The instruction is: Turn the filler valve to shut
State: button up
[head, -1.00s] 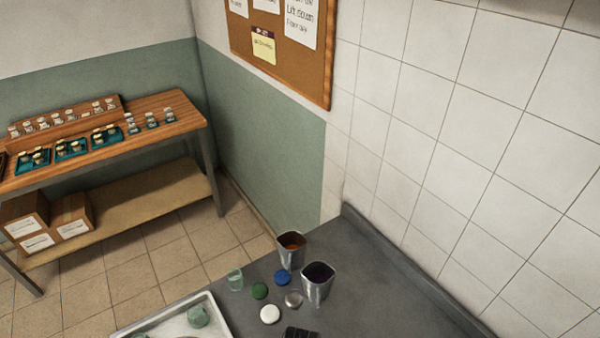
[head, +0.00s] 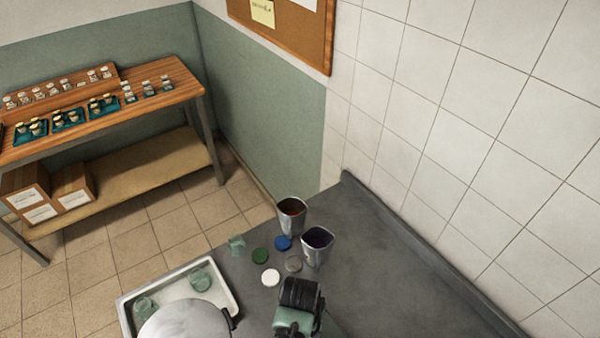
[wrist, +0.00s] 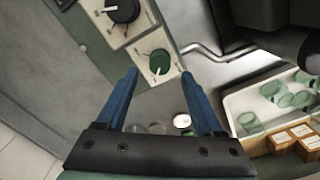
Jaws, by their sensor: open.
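In the wrist view, a green round knob (wrist: 160,61) with a white pointer mark sits on a pale plate. A larger black knob (wrist: 122,9) with a white mark is on another pale plate, up and to the left, partly cut off by the frame. I cannot tell which one is the filler valve, or its setting. My gripper (wrist: 160,73) has two blue fingers spread apart and nothing between them. The green knob appears between and just beyond the fingertips; I see no contact. Neither knob shows in the head view.
A tray (head: 128,315) with glass jars stands on the grey bench (head: 375,255). Two metal cups, one (head: 317,250) with dark contents, stand near several coloured lids and a glass jar (head: 237,244). A bent metal pipe (wrist: 215,50) runs right of the green knob.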

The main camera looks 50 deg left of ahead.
notch_tip(320, 180, up, 8)
jog(key=b, duration=0.1)
jog(key=shift+r, duration=0.15)
dwell(0.6)
